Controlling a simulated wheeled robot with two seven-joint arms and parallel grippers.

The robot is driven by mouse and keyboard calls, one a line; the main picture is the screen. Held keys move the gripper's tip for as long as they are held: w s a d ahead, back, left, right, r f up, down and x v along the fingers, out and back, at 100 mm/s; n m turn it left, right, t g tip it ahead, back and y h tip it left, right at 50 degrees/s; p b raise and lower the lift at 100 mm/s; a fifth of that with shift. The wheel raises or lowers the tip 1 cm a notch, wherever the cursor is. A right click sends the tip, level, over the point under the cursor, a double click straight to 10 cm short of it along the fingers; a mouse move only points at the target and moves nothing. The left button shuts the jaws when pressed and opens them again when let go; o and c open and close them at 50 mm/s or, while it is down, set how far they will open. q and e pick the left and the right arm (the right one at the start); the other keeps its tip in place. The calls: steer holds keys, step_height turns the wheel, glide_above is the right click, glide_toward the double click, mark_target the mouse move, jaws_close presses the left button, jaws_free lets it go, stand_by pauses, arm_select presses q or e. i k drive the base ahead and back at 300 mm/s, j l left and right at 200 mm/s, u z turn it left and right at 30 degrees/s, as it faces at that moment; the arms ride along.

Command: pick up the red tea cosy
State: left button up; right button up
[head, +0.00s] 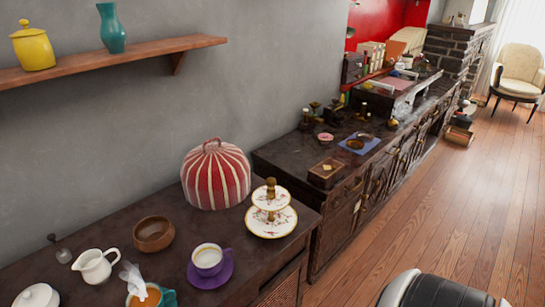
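The red tea cosy (216,177) has white stripes and a small loop on top. It stands upright on the dark wooden cabinet (190,245), close to the grey wall, in the head view. Nothing hides its front, and its right side is close to a two-tier cake stand (271,212). Neither of my grippers shows in the head view.
In front of the cosy are a brown wooden bowl (153,234), a purple cup (208,260) on a purple saucer, a white jug (96,266) and a teal mug (152,296). A wooden shelf (120,58) is above left. Wooden floor (440,210) lies open to the right.

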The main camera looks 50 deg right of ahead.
mark_target(215, 175)
steer(key=k+z, duration=0.1)
steer(key=z, duration=0.95)
steer(key=u, duration=1.95)
steer(key=z, duration=1.95)
